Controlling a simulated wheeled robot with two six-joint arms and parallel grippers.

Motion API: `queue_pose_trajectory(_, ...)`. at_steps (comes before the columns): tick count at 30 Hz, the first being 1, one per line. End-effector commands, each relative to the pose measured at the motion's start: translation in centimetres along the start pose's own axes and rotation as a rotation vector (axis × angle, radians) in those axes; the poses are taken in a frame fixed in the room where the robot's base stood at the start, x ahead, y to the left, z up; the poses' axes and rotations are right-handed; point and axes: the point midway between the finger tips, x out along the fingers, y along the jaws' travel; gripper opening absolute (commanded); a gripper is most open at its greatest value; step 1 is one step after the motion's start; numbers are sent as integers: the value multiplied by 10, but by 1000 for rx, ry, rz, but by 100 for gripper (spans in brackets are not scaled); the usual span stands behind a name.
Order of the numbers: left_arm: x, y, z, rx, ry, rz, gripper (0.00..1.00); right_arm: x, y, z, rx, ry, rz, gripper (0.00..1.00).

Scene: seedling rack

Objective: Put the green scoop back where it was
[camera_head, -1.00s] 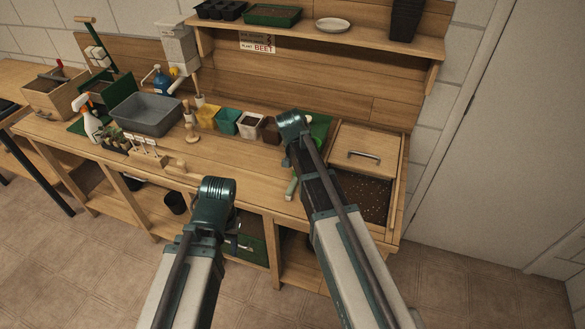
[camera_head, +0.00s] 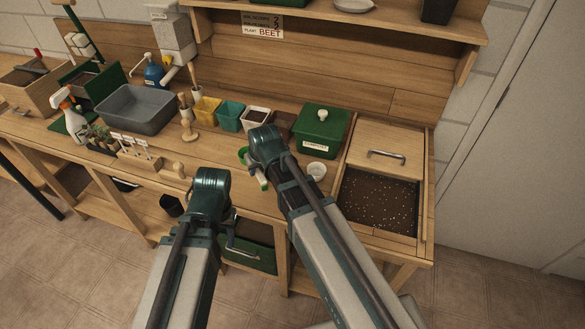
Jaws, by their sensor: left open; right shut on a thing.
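The green scoop (camera_head: 243,155) shows partly beside the end of my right arm, above the bench top; most of it is hidden behind the arm. My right gripper (camera_head: 260,158) is shut on it, with its fingertips mostly hidden. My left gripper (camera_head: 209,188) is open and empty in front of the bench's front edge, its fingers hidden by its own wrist. A soil bin (camera_head: 382,200) is set in the bench at the right, with a wooden lid over its back half. A green lidded box (camera_head: 322,131) stands left of it.
Yellow, teal and white pots (camera_head: 229,117) stand in a row to the left. A grey tub (camera_head: 136,109) and a spray bottle (camera_head: 69,112) stand farther left. A shelf (camera_head: 360,22) overhangs the back.

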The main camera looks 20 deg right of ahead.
Motion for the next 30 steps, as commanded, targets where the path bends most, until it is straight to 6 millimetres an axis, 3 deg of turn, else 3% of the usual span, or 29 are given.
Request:
queue_pose_trajectory(1,3,0,0,0,0,0,45,3,16,1,7,0,3,0)
queue_pose_trajectory(6,7,1,-1,0,0,0,45,6,60,3,7,0,3,0)
queue_pose_trajectory(12,10,1,-1,0,0,0,45,9,99,5,5,0,2,0)
queue_pose_trajectory(28,13,1,-1,0,0,0,45,11,130,7,4,-1,2,0)
queue_pose_trajectory(30,28,3,-2,0,0,0,45,25,127,14,1,-1,1,0)
